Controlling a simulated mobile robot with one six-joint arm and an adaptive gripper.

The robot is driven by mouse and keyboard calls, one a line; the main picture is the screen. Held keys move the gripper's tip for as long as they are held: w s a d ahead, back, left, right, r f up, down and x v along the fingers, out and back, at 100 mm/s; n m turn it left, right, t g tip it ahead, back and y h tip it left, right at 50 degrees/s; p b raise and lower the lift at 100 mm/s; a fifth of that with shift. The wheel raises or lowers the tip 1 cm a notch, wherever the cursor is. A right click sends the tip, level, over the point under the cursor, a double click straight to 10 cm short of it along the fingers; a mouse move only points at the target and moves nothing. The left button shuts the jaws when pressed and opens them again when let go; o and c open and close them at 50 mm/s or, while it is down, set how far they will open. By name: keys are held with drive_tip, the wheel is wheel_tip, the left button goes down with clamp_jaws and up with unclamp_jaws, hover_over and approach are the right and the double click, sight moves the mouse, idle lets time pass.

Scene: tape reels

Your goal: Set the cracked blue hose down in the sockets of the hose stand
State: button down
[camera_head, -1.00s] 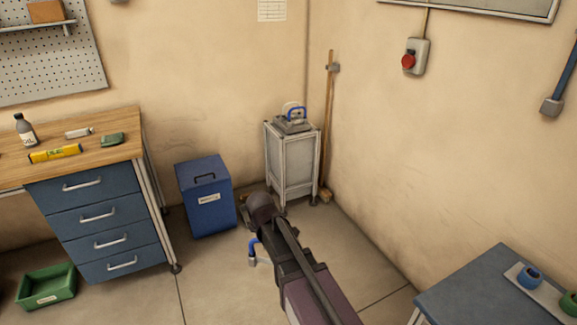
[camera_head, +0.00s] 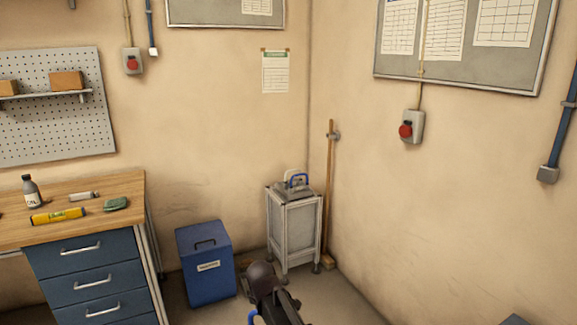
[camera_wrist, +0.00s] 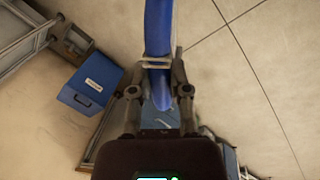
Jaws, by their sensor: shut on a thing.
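The cracked blue hose (camera_wrist: 158,28) runs from the top edge of the wrist view down between the fingers of my gripper (camera_wrist: 157,64), which is shut on it. Any crack is too small to make out. In the head view a piece of the hose (camera_head: 253,318) shows at the bottom edge, left of my arm; the gripper itself is hidden or out of frame there. A grey device (camera_head: 293,190) with a blue arched hose sits on the corner cabinet (camera_head: 295,228). I cannot identify a hose stand with sockets in these views.
A blue bin (camera_head: 206,265) stands left of the cabinet, and a broom (camera_head: 330,190) leans right of it. A wooden-topped workbench (camera_head: 75,205) with blue drawers is at left.

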wheel_tip(320, 180, up, 7)
drive_tip(key=p, duration=0.6)
drive_tip(key=shift+w, duration=0.1)
